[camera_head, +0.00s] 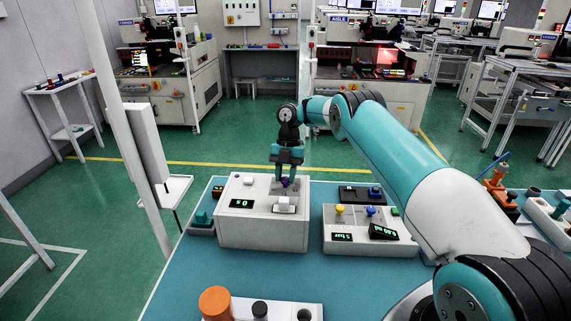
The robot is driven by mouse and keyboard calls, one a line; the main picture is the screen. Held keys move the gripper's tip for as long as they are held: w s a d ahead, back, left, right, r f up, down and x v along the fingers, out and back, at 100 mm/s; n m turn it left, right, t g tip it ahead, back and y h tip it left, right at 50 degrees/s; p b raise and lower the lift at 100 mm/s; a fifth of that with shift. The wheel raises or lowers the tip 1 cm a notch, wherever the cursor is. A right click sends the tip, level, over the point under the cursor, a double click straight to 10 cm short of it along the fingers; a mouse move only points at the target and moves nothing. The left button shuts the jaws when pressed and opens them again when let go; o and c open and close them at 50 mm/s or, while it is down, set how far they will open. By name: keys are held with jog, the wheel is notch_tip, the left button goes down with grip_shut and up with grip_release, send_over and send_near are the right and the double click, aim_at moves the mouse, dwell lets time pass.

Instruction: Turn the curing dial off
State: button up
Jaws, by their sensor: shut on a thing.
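A white box (265,232) stands at the far left of the teal table, with a lit green display (241,203) that seems to read 50. My gripper (286,177) reaches down from above and is shut on this dial. The fingers hide part of the dial, so its pointer direction cannot be told. A white block-like part (284,204) lies just in front of the dial on the same box.
Right of the box is a panel (368,240) with yellow, blue and green knobs and displays. A black unit (360,194) lies behind it. An orange-knobbed panel (262,309) is at the front edge. My arm spans the right side. The table (190,275) is bare at front left.

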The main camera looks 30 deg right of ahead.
jog(key=shift+r+n+h+p, duration=0.1)
jog(key=shift+n+h+p, duration=0.25)
jog(key=shift+n, duration=0.65)
jog(key=n+b, duration=0.1)
jog(key=n+g+h+b, duration=0.1)
jog(key=shift+w+a+f+n, duration=0.1)
jog(key=shift+w+f+n, duration=0.05)
jog(key=shift+f+n, duration=0.2)
jog(key=n+h+b, duration=0.1)
jog(key=n+b, duration=0.1)
jog(key=b, duration=0.1)
jog(key=shift+n, duration=0.35)
jog(key=n+b, duration=0.1)
jog(key=n+h+b, duration=0.1)
jog(key=n+b, duration=0.1)
jog(key=shift+a+r, duration=0.1)
jog(key=shift+r, duration=0.15)
jog(key=shift+r+n, duration=0.1)
jog(key=shift+n, duration=0.2)
jog(key=o, duration=0.9)
